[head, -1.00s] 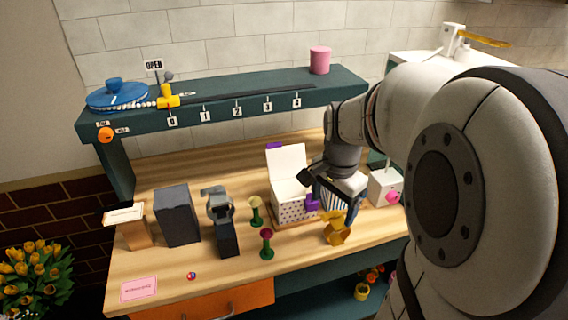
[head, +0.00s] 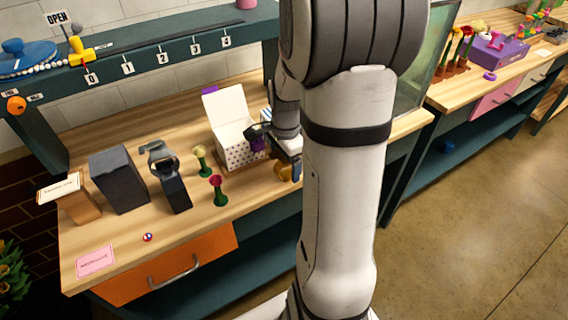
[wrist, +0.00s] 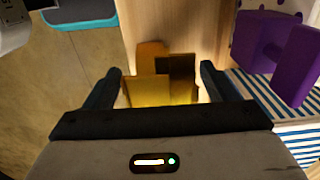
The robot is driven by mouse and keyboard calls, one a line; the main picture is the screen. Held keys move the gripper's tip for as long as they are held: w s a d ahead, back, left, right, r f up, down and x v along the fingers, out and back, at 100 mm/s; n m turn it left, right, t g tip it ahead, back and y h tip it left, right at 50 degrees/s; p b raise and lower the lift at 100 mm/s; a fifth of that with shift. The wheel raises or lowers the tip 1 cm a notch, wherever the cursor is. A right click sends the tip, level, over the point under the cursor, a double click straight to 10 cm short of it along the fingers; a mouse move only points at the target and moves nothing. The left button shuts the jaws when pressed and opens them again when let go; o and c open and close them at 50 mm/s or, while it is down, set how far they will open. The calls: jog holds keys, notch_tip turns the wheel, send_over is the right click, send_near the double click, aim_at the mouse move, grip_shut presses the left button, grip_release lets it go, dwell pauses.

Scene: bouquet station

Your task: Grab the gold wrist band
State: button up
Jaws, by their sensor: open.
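The gold wrist band (wrist: 162,88) shows in the wrist view as yellow-gold flat pieces between my gripper's fingers. In the head view the gold band (head: 285,172) sits near the front edge of the wooden bench, partly hidden by my gripper. My gripper (wrist: 160,74) is open, with one dark finger on each side of the band. I cannot tell whether either finger touches it. In the head view my gripper (head: 288,160) is low over the bench at the band.
A purple object (wrist: 272,42) and a blue-striped surface (wrist: 285,95) are close on the right in the wrist view. In the head view a white dotted box (head: 236,145) with its lid open, red flower (head: 216,186), pale flower (head: 201,160) and black watch stand (head: 176,192) stand left of my gripper.

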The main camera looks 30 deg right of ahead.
jog(key=c, duration=1.1)
jog(key=shift+r, duration=0.1)
